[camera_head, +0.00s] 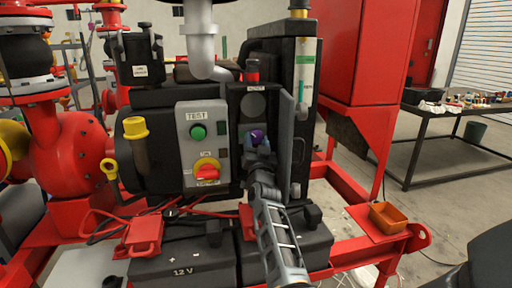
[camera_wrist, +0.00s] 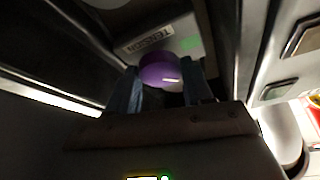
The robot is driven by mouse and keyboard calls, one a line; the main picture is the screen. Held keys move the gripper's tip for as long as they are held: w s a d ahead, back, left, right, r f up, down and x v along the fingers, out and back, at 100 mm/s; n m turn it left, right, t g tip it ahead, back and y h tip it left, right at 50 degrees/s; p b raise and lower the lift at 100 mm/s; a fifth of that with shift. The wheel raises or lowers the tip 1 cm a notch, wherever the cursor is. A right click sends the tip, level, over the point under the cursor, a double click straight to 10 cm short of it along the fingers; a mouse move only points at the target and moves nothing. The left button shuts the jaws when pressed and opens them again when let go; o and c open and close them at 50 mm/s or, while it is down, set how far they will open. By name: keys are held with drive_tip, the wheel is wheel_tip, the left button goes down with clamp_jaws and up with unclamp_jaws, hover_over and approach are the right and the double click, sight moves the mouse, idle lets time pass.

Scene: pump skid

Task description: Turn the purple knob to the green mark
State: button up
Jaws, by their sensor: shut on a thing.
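The purple knob (camera_head: 257,136) sits inside a dark recess of the panel, beside an open grey door. In the wrist view the purple knob (camera_wrist: 166,72) is round with a short pale pointer line toward its right side. A green mark (camera_wrist: 190,43) lies on a light plate lettered "TENSION", above and to the right of the knob. My gripper (camera_wrist: 172,88) has a finger on each side of the knob and is shut on it. In the head view my gripper (camera_head: 258,148) reaches into the recess and hides the lower part of the knob.
The open door (camera_head: 286,145) stands close to the right of my arm. To the left is a grey TEST box (camera_head: 203,145) with a green button and a red-yellow switch. Black batteries (camera_head: 185,265) lie below. An orange tray (camera_head: 387,217) is at the right.

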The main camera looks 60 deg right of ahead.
idle(0.4)
drive_tip(key=o, duration=1)
drive_tip(key=shift+o, duration=0.2)
drive_tip(key=shift+s+a+p, duration=0.2)
drive_tip(key=shift+a+p, duration=0.3)
drive_tip(key=shift+p, duration=0.25)
drive_tip(key=s+r+p+v, duration=0.1)
drive_tip(key=r+p+v, duration=0.2)
drive_tip(key=p+v, duration=0.6)
drive_tip(key=shift+r+v, duration=0.35)
drive_tip(key=shift+v, duration=3.05)
drive_tip(key=shift+a, duration=0.2)
